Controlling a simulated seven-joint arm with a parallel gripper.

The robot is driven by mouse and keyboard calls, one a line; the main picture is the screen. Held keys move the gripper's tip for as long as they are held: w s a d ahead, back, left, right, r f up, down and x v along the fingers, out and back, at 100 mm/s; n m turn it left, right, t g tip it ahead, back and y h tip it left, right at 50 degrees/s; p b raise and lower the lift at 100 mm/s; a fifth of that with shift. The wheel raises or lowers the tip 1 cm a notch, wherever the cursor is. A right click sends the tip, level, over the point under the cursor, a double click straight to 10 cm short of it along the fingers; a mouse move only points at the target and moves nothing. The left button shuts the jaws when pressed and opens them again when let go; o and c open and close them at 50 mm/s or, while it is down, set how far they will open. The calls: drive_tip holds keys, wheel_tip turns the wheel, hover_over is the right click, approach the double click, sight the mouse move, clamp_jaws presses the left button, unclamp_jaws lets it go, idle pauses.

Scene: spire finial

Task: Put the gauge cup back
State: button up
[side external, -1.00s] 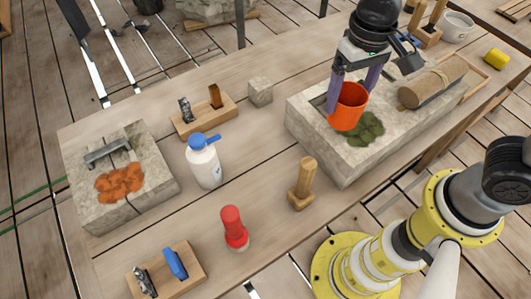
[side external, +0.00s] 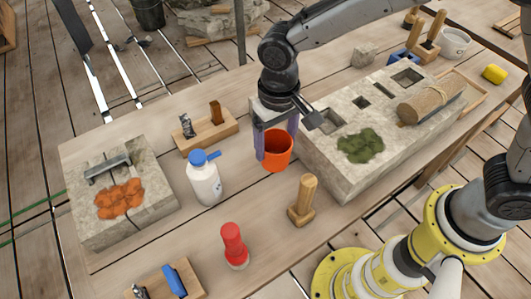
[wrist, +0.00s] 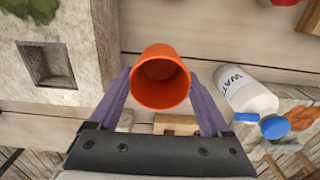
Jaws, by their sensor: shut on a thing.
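The gauge cup is the orange cup (side external: 277,152), upright, with its open mouth facing up. My gripper (side external: 276,147) is shut on it, with one purple finger on each side. In the side view the cup is over the bench between the white bottle and the large stone block; whether it touches the bench I cannot tell. In the wrist view the cup (wrist: 160,78) sits between the fingertips of my gripper (wrist: 160,85) and looks empty inside.
The large stone block (side external: 335,170) with square sockets and green moss stands close right. A wooden tool holder (side external: 207,135) is behind left.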

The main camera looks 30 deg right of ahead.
sight(266, 147)
drive_tip(key=shift+w+a+f, duration=0.3)
drive_tip(key=shift+w+f, duration=0.15)
drive_tip(key=shift+f, duration=0.2)
drive_tip(key=shift+w+a+f, duration=0.3)
drive_tip(key=shift+w+f, duration=0.1)
drive_tip(key=shift+f, duration=1.8)
drive_tip(key=o, duration=1.2)
drive_tip(key=shift+f, duration=0.15)
drive_tip(key=shift+c, duration=0.2)
